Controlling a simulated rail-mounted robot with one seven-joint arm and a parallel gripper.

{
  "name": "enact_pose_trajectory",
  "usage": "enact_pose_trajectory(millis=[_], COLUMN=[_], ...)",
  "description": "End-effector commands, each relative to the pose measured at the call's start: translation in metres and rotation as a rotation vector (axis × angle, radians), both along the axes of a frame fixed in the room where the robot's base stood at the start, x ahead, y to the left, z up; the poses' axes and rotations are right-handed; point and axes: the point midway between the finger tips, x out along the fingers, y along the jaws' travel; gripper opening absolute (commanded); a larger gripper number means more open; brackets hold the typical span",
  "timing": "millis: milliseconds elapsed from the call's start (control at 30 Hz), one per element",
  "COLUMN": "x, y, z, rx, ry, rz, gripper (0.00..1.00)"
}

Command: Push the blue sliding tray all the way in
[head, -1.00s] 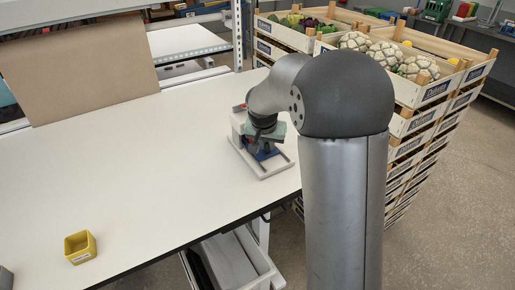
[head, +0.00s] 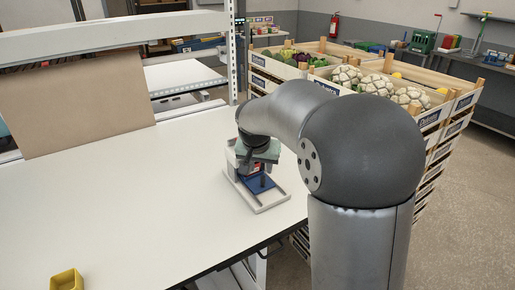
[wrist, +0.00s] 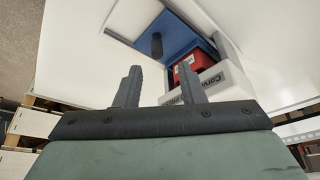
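The blue sliding tray (head: 258,184) lies in a white frame (head: 268,207) on the white table, partly hidden under my wrist in the head view. In the wrist view the blue tray (wrist: 178,34) shows beyond my fingers, with a dark upright knob (wrist: 157,44) on it. A red block (wrist: 194,64) is beside the tray, at the white lettered housing (wrist: 222,84). My gripper (wrist: 159,87) has its two fingers apart with nothing between them. The knob appears past the fingertips, and I see no clear contact.
A yellow bin (head: 67,280) stands at the table's front left. A brown board (head: 78,98) stands at the back left. Stacked wooden crates (head: 440,112) with cauliflowers stand right of the table. The table's middle (head: 130,205) is clear.

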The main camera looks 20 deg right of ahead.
Motion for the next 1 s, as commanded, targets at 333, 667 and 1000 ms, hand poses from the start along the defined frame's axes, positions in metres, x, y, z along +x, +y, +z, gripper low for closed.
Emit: enact_pose_trajectory(millis=[333,667,1000], x=[-0.027,-0.038,-0.043], y=[0.015,0.021,0.02], z=[0.075,0.103,0.101], rx=[0.001,0.0,0.001], ry=[-0.005,-0.001,0.006], rz=[0.001,0.0,0.009], gripper=[0.36,0.36,0.36])
